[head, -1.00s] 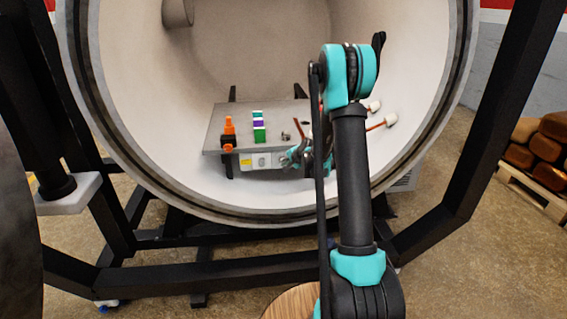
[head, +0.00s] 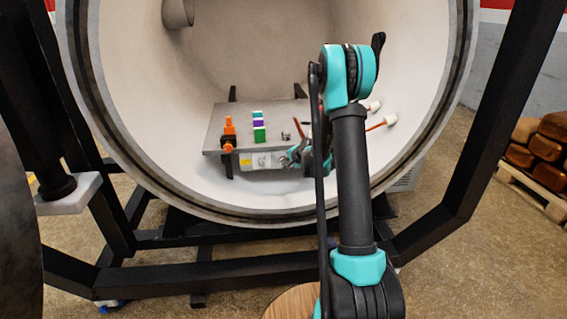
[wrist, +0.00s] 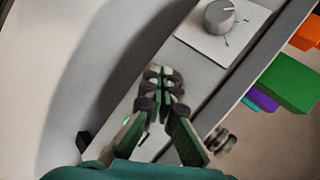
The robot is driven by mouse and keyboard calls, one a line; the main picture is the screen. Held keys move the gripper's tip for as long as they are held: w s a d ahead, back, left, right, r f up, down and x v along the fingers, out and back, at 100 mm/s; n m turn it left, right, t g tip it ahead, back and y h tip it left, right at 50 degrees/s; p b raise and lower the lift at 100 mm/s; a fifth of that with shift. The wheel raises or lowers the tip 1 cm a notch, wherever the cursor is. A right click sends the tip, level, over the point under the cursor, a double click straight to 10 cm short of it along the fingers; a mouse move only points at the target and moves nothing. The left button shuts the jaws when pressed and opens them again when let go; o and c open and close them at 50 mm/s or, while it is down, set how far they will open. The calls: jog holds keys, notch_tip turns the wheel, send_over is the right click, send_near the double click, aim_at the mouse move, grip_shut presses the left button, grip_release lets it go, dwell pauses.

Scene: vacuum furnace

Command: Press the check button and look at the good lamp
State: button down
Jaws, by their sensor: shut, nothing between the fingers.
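The front panel (head: 262,161) of the bench in the chamber shows small in the head view. In the wrist view it is a long grey strip (wrist: 200,75). My gripper (wrist: 161,78) is shut and empty, its fingertips close over this strip; it also shows at the panel's right part in the head view (head: 290,158). A small green glow (wrist: 126,121) shows beside the left finger; I cannot tell whether it is the good lamp. The check button cannot be made out; the fingers may hide it. Whether the tips touch the panel is unclear.
A round knob (wrist: 220,14) on a pale plate stands beyond the fingertips. On the bench top (head: 218,128) are an orange and black item (head: 229,133), coloured blocks (head: 259,127) and a small metal part (head: 286,136).

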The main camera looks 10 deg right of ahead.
jog(key=shift+s, duration=0.65)
jog(key=shift+s, duration=0.1)
jog(key=s, duration=0.5)
dwell(0.7)
jog(key=s+d+r+n+g+h, duration=0.2)
jog(key=s+n, duration=0.3)
jog(key=s, duration=1.4)
jog(key=s+d+r+n+g+h, duration=0.1)
jog(key=s+n, duration=0.5)
jog(key=s, duration=1.4)
jog(key=shift+s+d+r+g+h, duration=0.2)
jog(key=shift+d+r+g+h, duration=0.25)
jog(key=shift+g, duration=0.45)
jog(key=shift+a, duration=0.1)
